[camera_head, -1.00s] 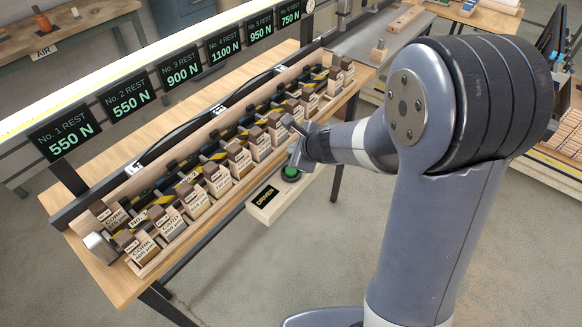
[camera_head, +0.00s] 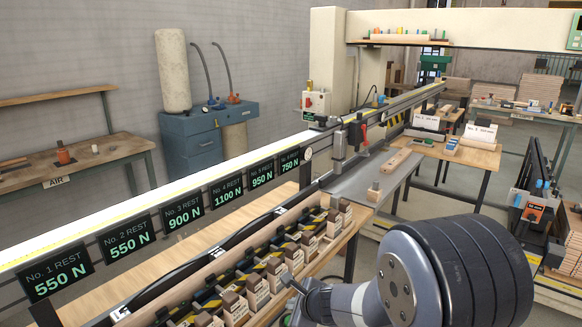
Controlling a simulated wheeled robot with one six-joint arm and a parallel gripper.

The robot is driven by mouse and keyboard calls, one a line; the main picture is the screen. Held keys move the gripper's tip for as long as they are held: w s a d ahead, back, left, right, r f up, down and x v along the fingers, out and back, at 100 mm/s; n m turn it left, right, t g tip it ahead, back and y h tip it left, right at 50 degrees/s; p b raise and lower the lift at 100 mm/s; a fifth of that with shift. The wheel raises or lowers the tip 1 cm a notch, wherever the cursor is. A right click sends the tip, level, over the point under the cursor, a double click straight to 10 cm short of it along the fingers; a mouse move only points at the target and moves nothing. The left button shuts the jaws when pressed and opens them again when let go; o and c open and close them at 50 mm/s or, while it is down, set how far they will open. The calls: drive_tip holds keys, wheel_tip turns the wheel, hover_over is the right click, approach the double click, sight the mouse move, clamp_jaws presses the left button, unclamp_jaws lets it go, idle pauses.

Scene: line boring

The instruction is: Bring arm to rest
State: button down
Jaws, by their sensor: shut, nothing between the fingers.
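My arm, grey with a dark ribbed joint, fills the lower right of the head view. My gripper (camera_head: 291,283) is at its end, small and partly cut by the lower picture area, and it is shut and empty. It is just right of the row of wooden blocks (camera_head: 254,277) in the long wooden rack.
Several force displays (camera_head: 183,214) hang on a rail behind the rack. A grey metal plate (camera_head: 352,182) with a wooden piece (camera_head: 374,191) lies beyond the rack. A wooden bench (camera_head: 75,166) stands at left, and a blue cabinet (camera_head: 205,140) behind it. Bare floor shows at far left.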

wheel_tip(320, 180, up, 6)
drive_tip(key=p, duration=0.4)
drive_tip(key=shift+p, duration=0.4)
